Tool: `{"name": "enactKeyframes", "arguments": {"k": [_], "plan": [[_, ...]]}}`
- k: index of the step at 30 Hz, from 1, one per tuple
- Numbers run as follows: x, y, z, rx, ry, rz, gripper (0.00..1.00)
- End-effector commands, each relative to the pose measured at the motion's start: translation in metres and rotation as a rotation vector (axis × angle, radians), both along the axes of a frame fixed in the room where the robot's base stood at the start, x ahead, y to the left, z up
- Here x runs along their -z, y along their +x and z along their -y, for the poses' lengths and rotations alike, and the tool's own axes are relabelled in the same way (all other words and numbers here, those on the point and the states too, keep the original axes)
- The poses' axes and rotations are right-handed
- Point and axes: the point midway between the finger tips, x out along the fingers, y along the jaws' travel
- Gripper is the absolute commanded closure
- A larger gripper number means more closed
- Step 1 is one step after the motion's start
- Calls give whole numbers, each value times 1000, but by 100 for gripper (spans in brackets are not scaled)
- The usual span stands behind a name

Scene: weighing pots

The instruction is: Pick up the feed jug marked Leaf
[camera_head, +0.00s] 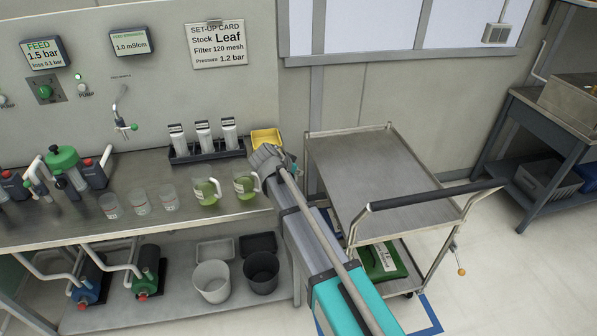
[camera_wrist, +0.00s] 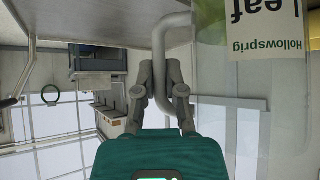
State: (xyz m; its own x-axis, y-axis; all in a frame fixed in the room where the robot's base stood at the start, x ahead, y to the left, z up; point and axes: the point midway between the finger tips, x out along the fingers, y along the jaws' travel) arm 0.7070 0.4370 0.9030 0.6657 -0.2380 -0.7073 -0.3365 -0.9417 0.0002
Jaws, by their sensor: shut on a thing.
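The feed jug marked Leaf (camera_wrist: 262,30) fills the right of the wrist view, upside down there. It is clear, with a pale label reading "Leaf" and "Hollowsprig". My gripper (camera_wrist: 159,75) is shut on its white handle. In the head view this appears to be the right-hand jug (camera_head: 243,187), upright at the bench's right end with yellow-green liquid in it. My arm reaches it from the lower right and hides the gripper's fingertips. I cannot tell whether its base touches the bench. A similar jug (camera_head: 206,192) stands just left of it.
Several clear beakers (camera_head: 140,203) stand left of the jugs on the bench (camera_head: 150,232). A black rack of white filters (camera_head: 205,146) and a yellow tray (camera_head: 266,139) are behind. An empty-topped steel cart (camera_head: 370,175) stands right. A set-up card (camera_head: 217,45) reads "Stock Leaf".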

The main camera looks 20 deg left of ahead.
Motion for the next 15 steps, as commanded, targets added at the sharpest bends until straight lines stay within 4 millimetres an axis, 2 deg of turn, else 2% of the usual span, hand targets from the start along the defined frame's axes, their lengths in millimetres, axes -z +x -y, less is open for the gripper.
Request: {"name": "enactKeyframes", "arguments": {"k": [15], "plan": [[-35,0,0,0,0,0,100]]}}
